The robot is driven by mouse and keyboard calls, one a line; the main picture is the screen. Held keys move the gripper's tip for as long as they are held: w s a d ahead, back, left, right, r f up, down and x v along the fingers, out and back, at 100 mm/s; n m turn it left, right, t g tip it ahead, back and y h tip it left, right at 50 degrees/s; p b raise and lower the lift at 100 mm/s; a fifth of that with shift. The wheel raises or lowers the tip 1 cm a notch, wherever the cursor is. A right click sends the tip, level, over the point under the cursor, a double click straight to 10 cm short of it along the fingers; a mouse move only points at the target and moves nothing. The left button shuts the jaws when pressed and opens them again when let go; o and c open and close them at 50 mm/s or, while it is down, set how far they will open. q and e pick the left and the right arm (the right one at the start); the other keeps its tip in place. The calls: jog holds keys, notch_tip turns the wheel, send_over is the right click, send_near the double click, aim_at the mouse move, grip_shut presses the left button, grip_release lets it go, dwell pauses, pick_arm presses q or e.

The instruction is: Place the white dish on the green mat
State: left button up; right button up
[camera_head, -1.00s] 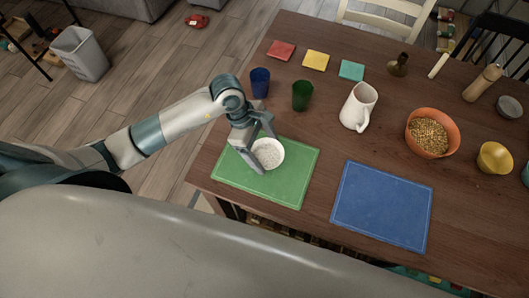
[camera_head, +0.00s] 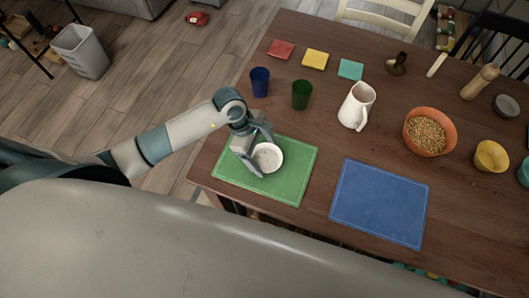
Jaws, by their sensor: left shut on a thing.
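The white dish (camera_head: 268,157) is a small round bowl over the middle of the green mat (camera_head: 289,186), at the near left of the table. I cannot tell whether its base touches the mat. My left gripper (camera_head: 257,158) is shut on the left side of the dish, and the fingers cover part of its rim. My right gripper is not in view.
A blue mat (camera_head: 380,203) lies to the right. A blue cup (camera_head: 260,82), a green cup (camera_head: 302,95) and a white pitcher (camera_head: 356,107) stand behind the mats. An orange bowl (camera_head: 412,148) and a yellow bowl (camera_head: 491,156) are further right.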

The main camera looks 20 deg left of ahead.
pick_arm(q)
jog(key=shift+f, duration=0.15)
jog(key=o, duration=1.1)
jog(key=b+v, duration=0.3)
jog(key=v, duration=0.9)
jog(key=shift+s+d, duration=0.1)
jog(key=shift+s, duration=0.05)
